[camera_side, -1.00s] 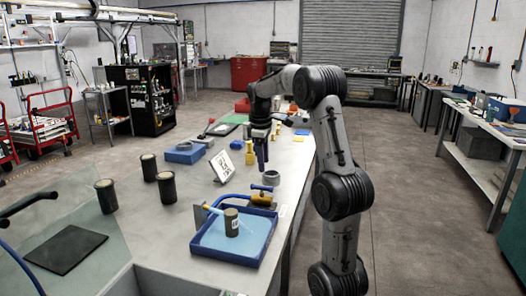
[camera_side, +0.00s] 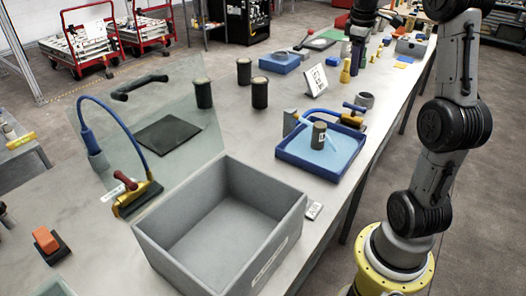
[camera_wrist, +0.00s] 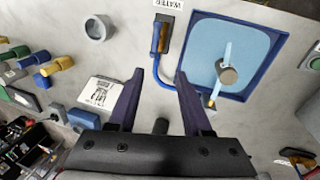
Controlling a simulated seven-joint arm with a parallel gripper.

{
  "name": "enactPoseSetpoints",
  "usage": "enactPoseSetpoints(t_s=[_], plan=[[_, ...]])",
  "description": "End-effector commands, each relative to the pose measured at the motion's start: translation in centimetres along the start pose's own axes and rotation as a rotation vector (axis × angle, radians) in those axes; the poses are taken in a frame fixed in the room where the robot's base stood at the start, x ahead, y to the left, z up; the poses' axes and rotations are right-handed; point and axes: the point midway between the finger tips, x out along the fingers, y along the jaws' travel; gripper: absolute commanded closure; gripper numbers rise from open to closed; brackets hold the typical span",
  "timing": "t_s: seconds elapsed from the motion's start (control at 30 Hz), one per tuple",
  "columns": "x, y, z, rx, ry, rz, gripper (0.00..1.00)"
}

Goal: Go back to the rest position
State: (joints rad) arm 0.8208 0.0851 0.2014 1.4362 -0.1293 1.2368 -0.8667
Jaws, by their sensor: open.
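My gripper (camera_side: 356,62) hangs over the far part of the long bench in the side view, fingers pointing down. In the wrist view my gripper (camera_wrist: 159,76) has its two dark purple fingers spread wide, with nothing between them. A blue tray (camera_side: 283,152) with a light blue inside stands on the bench, nearer the side camera than the gripper. A dark, light-topped cylinder (camera_side: 319,136) stands in it. The wrist view shows the tray (camera_wrist: 284,42) and the cylinder (camera_wrist: 228,76) ahead and right of the fingers.
A grey ring (camera_side: 365,100), a white sign (camera_side: 316,80) and yellow pieces (camera_side: 345,72) stand near the gripper. Dark cylinders (camera_side: 244,72) stand to the left. A large open grey bin (camera_side: 290,225) fills the near bench. Bare bench lies between tray and bin.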

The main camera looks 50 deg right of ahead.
Motion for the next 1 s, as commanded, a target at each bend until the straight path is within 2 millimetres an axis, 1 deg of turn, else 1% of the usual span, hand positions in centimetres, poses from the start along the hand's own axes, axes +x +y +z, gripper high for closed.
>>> enactPoseSetpoints(t_s=[0.03, 0.07, 0.13, 0.17, 0.2, 0.27, 0.3, 0.37, 0.4, 0.47, 0.5, 0.57, 0.6, 0.7, 0.8, 0.83, 0.87, 1.0], plan=[[-2.0, -1.5, -1.3, -0.045, 0.035, 0.027, 0.51], [-3.1, -2.7, -1.9, -0.076, 0.054, 0.038, 0.51], [-5.5, -6.5, -3.0, -0.158, 0.102, 0.056, 0.51], [-6.5, -8.4, -3.2, -0.190, 0.127, 0.063, 0.51], [-7.7, -10.9, -3.4, -0.225, 0.163, 0.070, 0.51], [-8.9, -14.6, -3.0, -0.259, 0.213, 0.072, 0.51], [-9.4, -16.9, -2.5, -0.275, 0.248, 0.070, 0.51], [-10.0, -20.3, -1.5, -0.289, 0.299, 0.061, 0.51], [-10.1, -22.4, -0.6, -0.290, 0.332, 0.050, 0.51], [-9.9, -25.4, 1.0, -0.285, 0.381, 0.027, 0.51], [-9.5, -27.1, 2.1, -0.274, 0.410, 0.009, 0.51], [-8.6, -29.4, 3.8, -0.250, 0.446, -0.025, 0.51], [-7.9, -30.6, 4.8, -0.226, 0.464, -0.049, 0.51], [-5.6, -32.9, 7.1, -0.143, 0.486, -0.108, 0.51], [-3.3, -33.9, 8.4, -0.019, 0.471, -0.157, 0.51], [-2.7, -34.1, 8.5, 0.017, 0.461, -0.169, 0.51], [-2.4, -34.2, 8.6, 0.047, 0.455, -0.178, 0.51], [-2.6, -34.1, 8.2, 0.124, 0.465, -0.195, 0.51]])
